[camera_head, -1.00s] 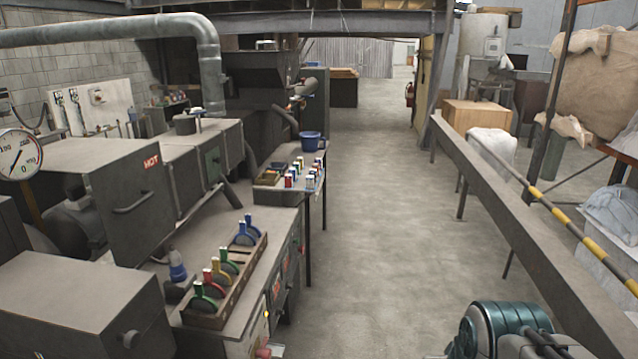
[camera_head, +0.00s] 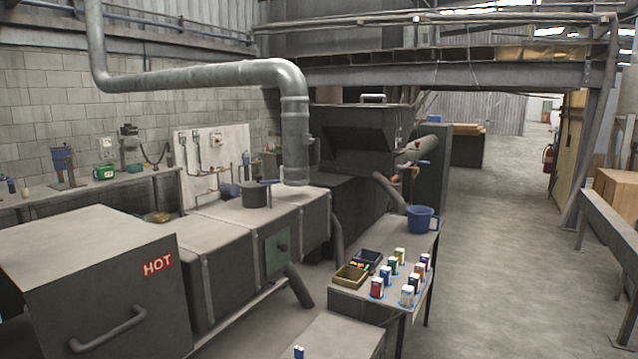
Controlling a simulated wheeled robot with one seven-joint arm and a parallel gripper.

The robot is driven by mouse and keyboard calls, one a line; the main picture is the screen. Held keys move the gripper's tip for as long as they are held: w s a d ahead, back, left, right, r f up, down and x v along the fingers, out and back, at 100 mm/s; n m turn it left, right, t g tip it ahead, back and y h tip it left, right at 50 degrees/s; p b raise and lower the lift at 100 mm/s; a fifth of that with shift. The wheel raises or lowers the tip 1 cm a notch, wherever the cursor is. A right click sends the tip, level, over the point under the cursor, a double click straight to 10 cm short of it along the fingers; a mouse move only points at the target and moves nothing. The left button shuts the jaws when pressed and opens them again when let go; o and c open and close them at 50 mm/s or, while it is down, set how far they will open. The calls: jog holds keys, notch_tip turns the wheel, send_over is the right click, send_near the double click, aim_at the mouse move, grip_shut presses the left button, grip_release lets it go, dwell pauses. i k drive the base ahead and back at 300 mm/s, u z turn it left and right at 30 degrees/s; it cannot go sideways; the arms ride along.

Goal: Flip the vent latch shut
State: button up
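I cannot pick out a vent latch for certain. A small blue lever (camera_head: 423,162) sticks out by a pipe end at the right of the dark hooded machine (camera_head: 360,135). Another blue handle (camera_head: 268,182) sits on a round grey pot (camera_head: 256,194) on top of the long grey furnace housing (camera_head: 225,222). At this size I cannot tell whether any of these is open or shut. My gripper is not in view.
A grey box marked HOT (camera_head: 95,265) fills the lower left. A thick metal duct (camera_head: 200,76) bends down to the housing. A side table (camera_head: 345,296) holds several small coloured containers and a blue bucket (camera_head: 422,218). The concrete floor aisle (camera_head: 490,240) at right is clear.

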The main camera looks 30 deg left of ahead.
aim_at(269, 182)
jog(key=i, duration=2.85)
jog(key=u, duration=2.85)
